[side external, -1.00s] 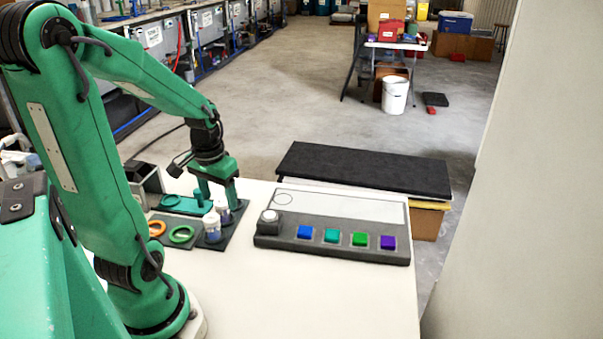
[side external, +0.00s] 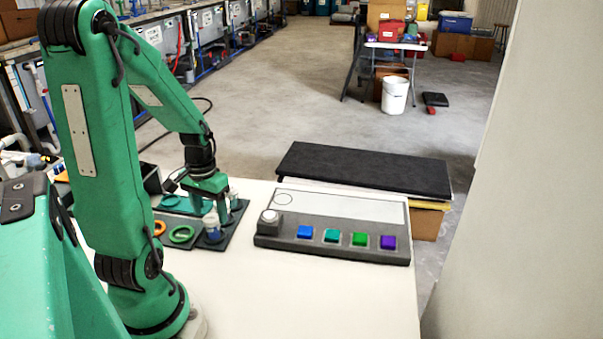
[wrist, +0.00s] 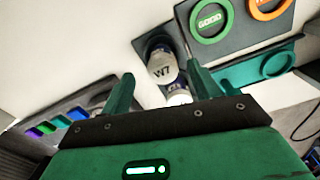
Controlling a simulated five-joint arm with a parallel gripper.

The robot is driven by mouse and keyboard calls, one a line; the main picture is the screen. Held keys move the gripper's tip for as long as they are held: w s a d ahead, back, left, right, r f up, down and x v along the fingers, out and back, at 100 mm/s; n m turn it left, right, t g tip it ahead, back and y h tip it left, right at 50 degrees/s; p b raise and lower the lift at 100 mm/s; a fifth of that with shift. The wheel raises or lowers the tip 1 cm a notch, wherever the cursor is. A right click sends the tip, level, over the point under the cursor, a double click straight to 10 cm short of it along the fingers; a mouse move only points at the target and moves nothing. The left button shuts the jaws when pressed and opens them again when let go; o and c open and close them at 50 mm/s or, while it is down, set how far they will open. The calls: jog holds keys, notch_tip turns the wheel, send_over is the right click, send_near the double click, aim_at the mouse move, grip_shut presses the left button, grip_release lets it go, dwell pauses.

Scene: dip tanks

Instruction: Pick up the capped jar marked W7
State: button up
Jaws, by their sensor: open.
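The capped jar marked W7 (wrist: 161,70) has a pale cap with dark lettering and stands upright on a dark mat; in the side view a white-capped jar (side external: 212,230) stands below my gripper and seems to be the same one. A second capped jar (wrist: 179,97) stands close beside it, its marking partly hidden by my gripper. My gripper (wrist: 156,62) is open, with one finger to each side of the W7 jar in the wrist view. In the side view my gripper (side external: 212,207) points down just over the jars. I cannot tell whether a finger touches one.
A green ring marked GOOD (wrist: 192,22), an orange ring (wrist: 252,12) and a teal tray (wrist: 235,74) lie near the jars. A grey panel (side external: 285,245) with a white knob and several coloured buttons lies to the right. The front of the white table is bare.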

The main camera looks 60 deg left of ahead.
aim_at(211, 218)
jog(key=shift+a+f, duration=0.2)
jog(key=shift+f, duration=2.4)
jog(key=c, duration=1.1)
jog(key=shift+r, duration=0.25)
jog(key=shift+r, duration=0.8)
jog(key=shift+w+d+r, duration=0.1)
jog(key=shift+d+r, duration=0.1)
jog(key=shift+r, duration=1)
jog(key=w+d+r, duration=0.1)
jog(key=d+r, duration=0.1)
jog(key=d, duration=0.1)
jog(key=w+d+r, duration=0.1)
jog(key=d+r, duration=0.1)
jog(key=d, duration=0.2)
jog(key=w+d+r, duration=0.1)
jog(key=d+r, duration=0.1)
jog(key=d, duration=0.2)
jog(key=shift+r, duration=0.3)
